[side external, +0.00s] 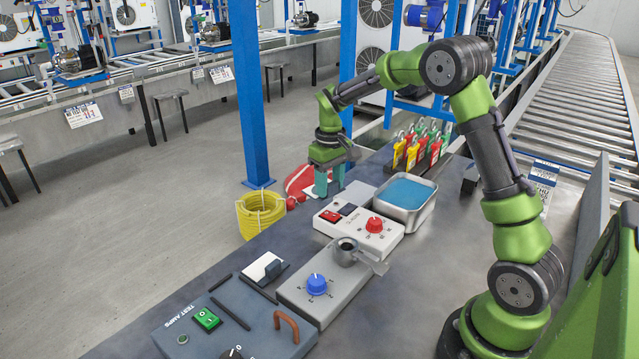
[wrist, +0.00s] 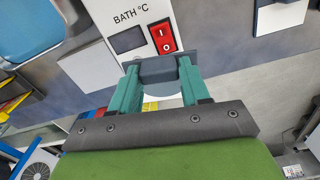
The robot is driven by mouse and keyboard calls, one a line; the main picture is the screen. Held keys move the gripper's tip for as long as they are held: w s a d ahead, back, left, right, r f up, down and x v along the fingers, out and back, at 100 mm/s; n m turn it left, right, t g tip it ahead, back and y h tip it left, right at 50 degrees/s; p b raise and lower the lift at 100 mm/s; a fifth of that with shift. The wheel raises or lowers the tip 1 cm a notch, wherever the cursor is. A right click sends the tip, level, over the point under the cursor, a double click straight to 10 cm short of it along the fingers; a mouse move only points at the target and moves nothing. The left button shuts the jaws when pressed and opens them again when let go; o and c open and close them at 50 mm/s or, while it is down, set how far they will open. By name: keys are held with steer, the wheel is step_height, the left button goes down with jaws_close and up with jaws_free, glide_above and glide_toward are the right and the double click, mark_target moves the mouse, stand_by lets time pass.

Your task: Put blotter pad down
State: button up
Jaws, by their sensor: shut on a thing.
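My gripper (side external: 328,188) hangs at the far edge of the bench, beyond the white box with the red switch. In the wrist view its two teal fingers (wrist: 158,74) are shut on a dark grey piece (wrist: 158,66), with a pale rounded part (wrist: 163,96) showing between the fingers. I take this piece for the blotter pad. Its underside is hidden in the wrist view, and the fingers mostly hide it in the side view. I cannot tell whether it touches the bench.
The white bath control box (side external: 358,226), a metal tray of blue liquid (side external: 404,193) and several coloured padlocks (side external: 420,150) stand near my gripper. A grey box with a blue knob (side external: 318,290), a small white-topped block (side external: 264,267) and a test amps box (side external: 225,335) are nearer the camera.

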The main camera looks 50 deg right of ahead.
step_height(320, 180, up, 3)
glide_above(364, 196)
steer(key=n, duration=0.2)
step_height(364, 196, down, 10)
steer(key=shift+d+r, duration=0.1)
steer(key=o, duration=1)
steer(key=shift+o, duration=0.2)
